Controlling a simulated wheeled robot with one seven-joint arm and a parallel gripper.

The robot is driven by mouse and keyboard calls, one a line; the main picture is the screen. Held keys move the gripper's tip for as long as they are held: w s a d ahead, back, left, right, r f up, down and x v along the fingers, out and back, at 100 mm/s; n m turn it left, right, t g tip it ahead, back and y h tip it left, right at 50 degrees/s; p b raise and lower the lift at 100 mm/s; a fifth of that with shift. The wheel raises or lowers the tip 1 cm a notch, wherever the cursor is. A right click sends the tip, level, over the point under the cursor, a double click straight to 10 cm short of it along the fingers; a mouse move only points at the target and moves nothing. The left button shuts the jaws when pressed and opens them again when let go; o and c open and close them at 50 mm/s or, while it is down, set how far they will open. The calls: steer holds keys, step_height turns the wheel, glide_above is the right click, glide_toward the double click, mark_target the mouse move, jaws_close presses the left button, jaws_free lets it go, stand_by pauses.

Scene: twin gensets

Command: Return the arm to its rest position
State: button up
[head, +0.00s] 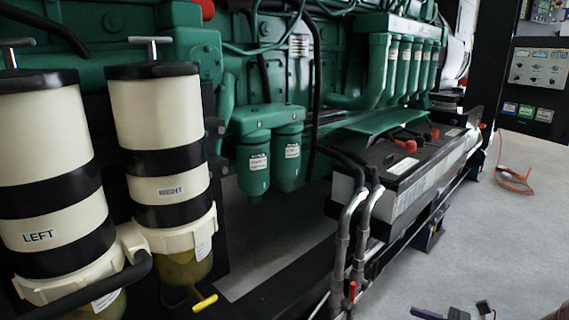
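I cannot make out my arm or my gripper in the head view. A few small dark and purple parts (427,313) are cut off by the bottom edge at the right, and I cannot tell what they are. Two cream and black filter canisters stand at the left: one labelled LEFT (50,180) and one labelled RIGHT (165,168). Each has a T-shaped handle on top and a yellowish clear bowl below. A yellow valve handle (204,303) sticks out below the RIGHT canister.
The green engine (340,65) fills the back. A battery box (415,180) with red terminal covers and grey hoses (345,235) stand in front of it. A control panel (540,68) is at far right. An orange cable (513,182) lies on the grey floor (520,240), which is mostly open.

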steer(key=s+a+r+n+g+h, duration=0.3)
steer(key=a+n+g, duration=0.1)
steer(key=a+n, duration=0.25)
steer(key=s+a+r+n+g+h, duration=0.3)
steer(key=s+a+n+g, duration=0.15)
steer(key=a, duration=0.25)
steer(key=s+a+r+n+t+h, duration=0.3)
steer(key=s+r+n+t+h, duration=0.1)
steer(key=s+r+n+h, duration=0.5)
steer(key=s+n, duration=0.2)
steer(key=n, duration=0.2)
steer(key=shift+s+a+r+n+t, duration=0.15)
steer(key=shift+s+r+n+t, duration=0.05)
steer(key=shift+n+t, duration=0.15)
steer(key=shift+a, duration=0.1)
